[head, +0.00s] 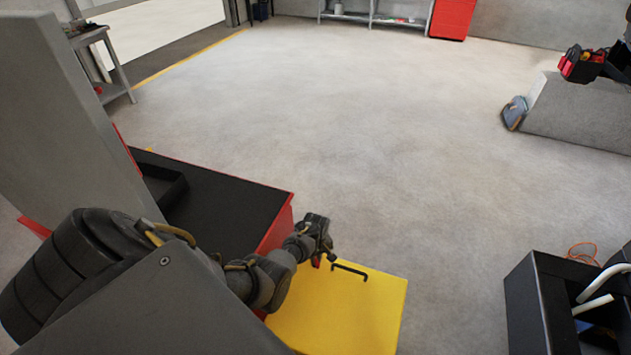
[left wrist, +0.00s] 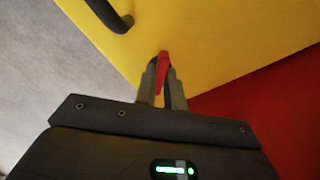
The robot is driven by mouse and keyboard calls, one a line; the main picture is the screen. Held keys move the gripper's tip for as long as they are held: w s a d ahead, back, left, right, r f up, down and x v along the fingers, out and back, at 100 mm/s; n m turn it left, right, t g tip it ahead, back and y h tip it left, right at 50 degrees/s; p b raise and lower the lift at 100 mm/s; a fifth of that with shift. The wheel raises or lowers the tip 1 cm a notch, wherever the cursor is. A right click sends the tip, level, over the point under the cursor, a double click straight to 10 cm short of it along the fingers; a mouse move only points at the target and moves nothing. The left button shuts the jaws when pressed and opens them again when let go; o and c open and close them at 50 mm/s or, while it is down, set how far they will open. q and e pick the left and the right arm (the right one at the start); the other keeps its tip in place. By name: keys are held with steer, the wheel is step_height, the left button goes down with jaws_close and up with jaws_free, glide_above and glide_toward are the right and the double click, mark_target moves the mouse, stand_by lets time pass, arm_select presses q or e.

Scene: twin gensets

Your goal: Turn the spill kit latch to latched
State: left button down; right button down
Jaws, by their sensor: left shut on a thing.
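The yellow spill kit box (head: 350,310) stands low in front of me, with a black bar handle (head: 350,270) on its top. In the left wrist view the yellow surface (left wrist: 215,40) fills the upper part, and the handle (left wrist: 110,14) shows at the top left. A small red latch (left wrist: 163,60) sits at the box's edge. My left gripper (left wrist: 162,80) is shut on the red latch, which stands up between its fingertips. In the head view the left gripper (head: 325,252) is over the far left edge of the box, largely hiding the latch. My right gripper is not visible.
A red cabinet with a black top (head: 225,195) stands against the box's left side. A black open bin (head: 540,300) with white hoses is at the lower right. A concrete block (head: 580,110) is at the upper right. The floor between is clear.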

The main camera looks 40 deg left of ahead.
arm_select(q)
steer(key=m+p, duration=0.1)
steer(key=m, duration=0.7)
steer(key=shift+m, duration=0.6)
steer(key=c, duration=1.5)
jaws_free()
